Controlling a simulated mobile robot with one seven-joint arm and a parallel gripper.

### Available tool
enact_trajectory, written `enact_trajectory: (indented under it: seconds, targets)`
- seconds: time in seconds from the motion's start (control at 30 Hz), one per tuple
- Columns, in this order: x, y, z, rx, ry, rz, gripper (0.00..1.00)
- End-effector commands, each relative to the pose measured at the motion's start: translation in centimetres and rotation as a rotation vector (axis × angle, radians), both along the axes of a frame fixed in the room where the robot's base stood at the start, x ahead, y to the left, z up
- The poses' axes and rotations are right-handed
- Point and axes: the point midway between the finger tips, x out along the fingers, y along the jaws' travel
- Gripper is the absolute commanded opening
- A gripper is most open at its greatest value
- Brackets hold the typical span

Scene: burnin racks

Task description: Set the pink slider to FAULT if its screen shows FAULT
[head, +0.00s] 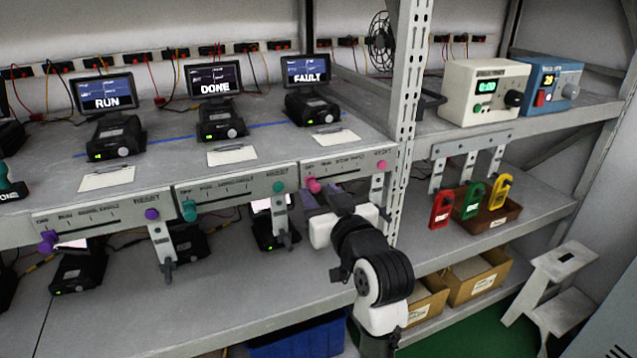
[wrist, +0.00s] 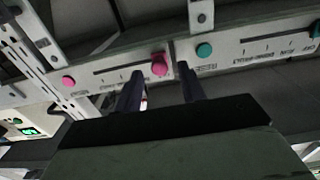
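The pink slider knob (head: 313,184) sits at the left end of its slot on the rightmost shelf-edge panel (head: 345,168). A second pink knob (head: 382,166) is at that panel's right end. The screen (head: 306,69) above this panel reads FAULT. My gripper (head: 324,196) is open and empty, just in front of and below the slider knob. In the wrist view, turned over, the slider knob (wrist: 160,62) lies between my two fingertips (wrist: 161,71); I cannot tell whether they reach around it. The slot labels are too small to read surely.
Neighbouring panels carry a teal slider knob (head: 189,210) and a purple slider knob (head: 48,241). Their screens read DONE (head: 214,80) and RUN (head: 101,92). A white upright post (head: 405,110) stands right of the pink panel.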

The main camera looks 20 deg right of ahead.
Motion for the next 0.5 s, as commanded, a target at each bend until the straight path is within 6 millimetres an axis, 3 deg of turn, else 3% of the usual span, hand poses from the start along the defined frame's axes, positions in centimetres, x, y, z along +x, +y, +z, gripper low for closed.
enact_trajectory:
  seconds: [0.2, 0.5]
  targets:
    - [1.8, 0.1, 0.1, -0.001, 0.000, 0.000, 0.40]
    - [2.0, 0.0, 0.0, -0.001, -0.001, -0.001, 0.40]
